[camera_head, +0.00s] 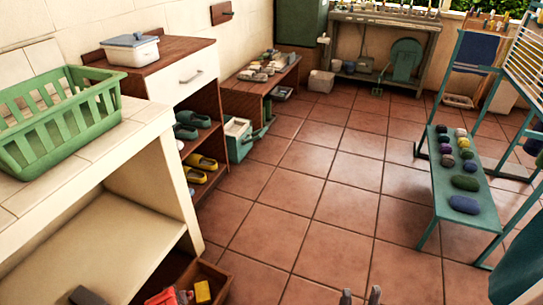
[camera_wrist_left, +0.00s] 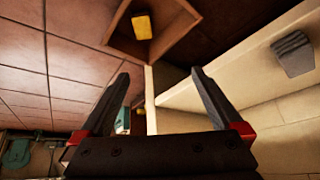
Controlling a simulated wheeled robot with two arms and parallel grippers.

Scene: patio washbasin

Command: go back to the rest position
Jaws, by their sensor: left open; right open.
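My right gripper (camera_head: 360,296) shows only as two dark fingertips at the bottom edge of the head view. They are apart, with nothing between them, over the tiled floor. My left gripper (camera_wrist_left: 161,73) is in the left wrist view, its two dark fingers spread wide and empty. A wooden box (camera_wrist_left: 178,35) with a yellow item (camera_wrist_left: 142,27) lies beyond its fingertips. A grey block (camera_wrist_left: 295,52) is on the pale shelf to the right. My left gripper does not show in the head view.
A green basket (camera_head: 65,124) stands on the tiled counter (camera_head: 60,200) at the left. A drawer cabinet (camera_head: 180,72) and low bench (camera_head: 240,86) line the wall. The floor (camera_head: 320,190) between is clear.

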